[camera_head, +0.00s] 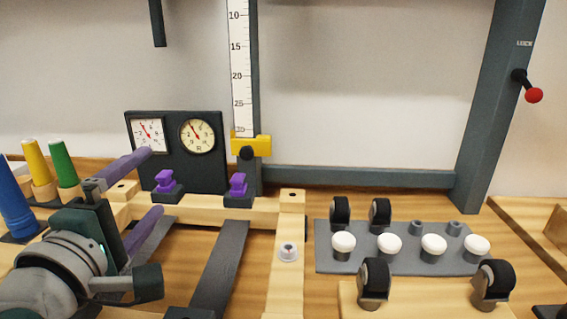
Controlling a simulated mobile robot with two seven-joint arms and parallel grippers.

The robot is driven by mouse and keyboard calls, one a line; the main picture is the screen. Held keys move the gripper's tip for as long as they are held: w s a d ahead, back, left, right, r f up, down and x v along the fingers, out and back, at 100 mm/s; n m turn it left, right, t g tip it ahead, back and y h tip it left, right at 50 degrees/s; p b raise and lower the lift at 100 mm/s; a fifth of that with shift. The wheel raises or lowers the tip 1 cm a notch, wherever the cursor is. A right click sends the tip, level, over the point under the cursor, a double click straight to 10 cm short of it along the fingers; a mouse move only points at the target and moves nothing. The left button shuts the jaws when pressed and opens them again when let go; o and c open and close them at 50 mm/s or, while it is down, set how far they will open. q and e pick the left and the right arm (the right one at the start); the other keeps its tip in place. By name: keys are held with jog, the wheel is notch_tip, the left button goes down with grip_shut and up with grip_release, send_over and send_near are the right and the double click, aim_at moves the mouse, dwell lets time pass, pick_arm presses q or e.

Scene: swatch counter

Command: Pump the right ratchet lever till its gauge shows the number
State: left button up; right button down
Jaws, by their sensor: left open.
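A dark panel (165,166) carries a square gauge (148,133) on the left and a round gauge (197,135) on the right, each with a red needle; the readings are too small to tell. In front stand two short purple levers on dark bases, a left lever (167,182) and a right lever (238,185). My left gripper (156,182) is open at the left, its two long purple fingers spread one above the other. The fingertips are left of the right lever and apart from it, and near the left lever in the picture; contact cannot be told.
Blue (15,200), yellow (37,165) and green (64,165) cones stand at the left. A ruler post with a yellow slider (251,146) rises behind the right lever. White knobs and black wheels crowd a grey plate (400,263) at the right. A red-tipped handle (533,95) sits on the right post.

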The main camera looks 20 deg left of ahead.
pick_arm(q)
jog(key=b+x, duration=0.5)
jog(key=x, duration=0.5)
jog(key=shift+a+b, duration=0.2)
jog(key=shift+b, duration=0.15)
jog(key=shift+s+r, duration=0.1)
jog(key=shift+r, duration=0.05)
